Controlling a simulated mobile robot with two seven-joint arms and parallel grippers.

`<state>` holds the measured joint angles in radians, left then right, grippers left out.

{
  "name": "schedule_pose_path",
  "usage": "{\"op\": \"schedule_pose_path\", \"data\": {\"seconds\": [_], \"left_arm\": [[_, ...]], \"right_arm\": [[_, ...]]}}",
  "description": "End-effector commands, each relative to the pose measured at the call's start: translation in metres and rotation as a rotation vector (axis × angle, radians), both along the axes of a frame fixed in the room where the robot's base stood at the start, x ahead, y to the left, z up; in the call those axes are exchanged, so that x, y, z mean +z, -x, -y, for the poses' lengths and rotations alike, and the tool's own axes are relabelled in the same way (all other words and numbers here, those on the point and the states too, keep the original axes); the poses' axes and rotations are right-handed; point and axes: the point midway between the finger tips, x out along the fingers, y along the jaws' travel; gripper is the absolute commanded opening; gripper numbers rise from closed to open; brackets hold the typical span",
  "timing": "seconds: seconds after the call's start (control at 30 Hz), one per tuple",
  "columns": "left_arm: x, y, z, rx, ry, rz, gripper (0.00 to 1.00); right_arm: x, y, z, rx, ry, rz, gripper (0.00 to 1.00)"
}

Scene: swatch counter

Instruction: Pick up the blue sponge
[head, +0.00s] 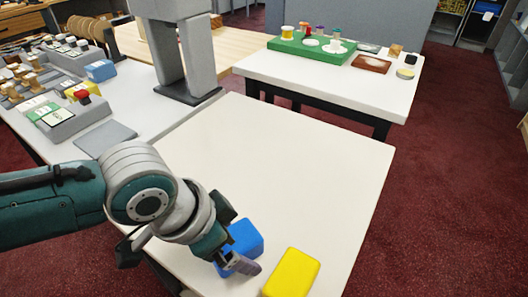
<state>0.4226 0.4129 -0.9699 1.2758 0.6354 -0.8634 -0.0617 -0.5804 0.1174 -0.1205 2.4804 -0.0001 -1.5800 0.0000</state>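The blue sponge (246,235) is a small block near the front of the white table in the head view. The yellow block (291,273) lies to its right, apart from it. My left gripper (237,258) reaches down at the sponge from the left. One grey finger lies across the sponge's near side and hides part of it. The other finger is not clearly seen, so I cannot tell whether the gripper is closed on the sponge. The sponge appears to be at table level. My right gripper is not in view.
The white table (285,140) is clear behind the sponge. A grey stand (188,92) rises at its back left. A left counter (135,92) holds swatch racks and small blocks. A farther white table (310,85) holds a green board (290,46) and small items.

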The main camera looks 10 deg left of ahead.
Motion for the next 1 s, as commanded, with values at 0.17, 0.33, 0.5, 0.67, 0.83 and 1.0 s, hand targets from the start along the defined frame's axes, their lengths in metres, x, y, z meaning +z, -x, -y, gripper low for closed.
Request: {"op": "schedule_pose_path", "data": {"seconds": [0.17, 0.33, 0.5, 0.67, 0.83, 1.0], "left_arm": [[0.0001, 0.0003, -0.0002, 0.000, -0.001, -0.001, 0.78], [0.0000, 0.0003, -0.0003, 0.001, 0.000, -0.001, 0.58], [0.0000, 0.0004, -0.0002, 0.001, 0.000, -0.001, 0.39], [0.0000, 0.0004, -0.0002, 0.001, 0.000, -0.001, 0.21], [0.0001, 0.0003, -0.0002, 0.001, 0.000, -0.001, 0.06], [0.0021, 0.0003, -0.0002, 0.000, 0.000, 0.000, 0.05]], "right_arm": [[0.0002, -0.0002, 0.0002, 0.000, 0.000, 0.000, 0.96], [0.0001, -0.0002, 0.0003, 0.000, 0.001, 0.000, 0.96], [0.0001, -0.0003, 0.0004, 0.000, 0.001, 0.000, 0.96], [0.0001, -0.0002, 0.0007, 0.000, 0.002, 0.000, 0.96], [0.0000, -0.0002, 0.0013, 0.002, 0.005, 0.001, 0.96], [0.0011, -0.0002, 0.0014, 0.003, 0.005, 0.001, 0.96]]}}
